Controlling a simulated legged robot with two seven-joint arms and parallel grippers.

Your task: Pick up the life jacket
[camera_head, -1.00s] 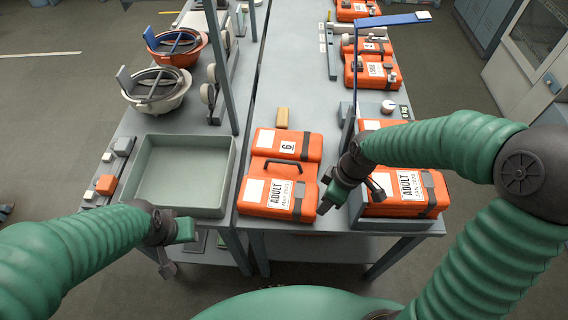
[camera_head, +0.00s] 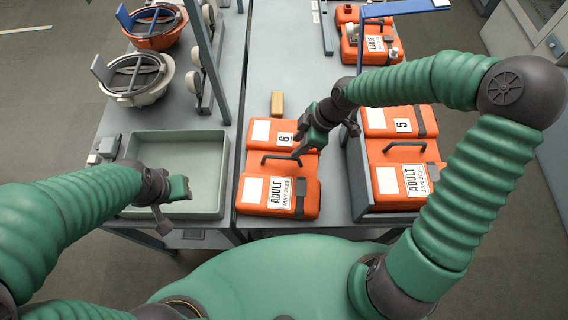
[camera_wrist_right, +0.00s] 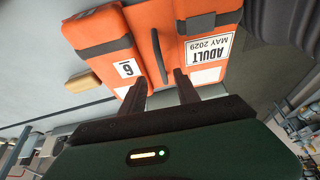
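An orange life jacket pack (camera_head: 252,211) labelled "ADULT MAY 2029" and "6" lies flat on the table, with a dark handle (camera_head: 282,158) across its middle. My right gripper (camera_head: 302,147) is above its upper right part, close to the handle. In the right wrist view the two fingers (camera_wrist_right: 160,90) are apart with nothing between them, and the pack's handle (camera_wrist_right: 160,56) is just beyond the gap. My left gripper (camera_head: 172,203) hangs over the front of the grey tray, and its finger gap is unclear.
A second orange pack (camera_head: 398,160) labelled "ADULT JAN 2029" and "5" lies to the right, beside a grey upright divider (camera_head: 358,172). A tan block (camera_head: 277,103) sits behind the first pack. An empty grey tray (camera_head: 222,180) is at left. A blue-topped post (camera_head: 400,8) rises behind.

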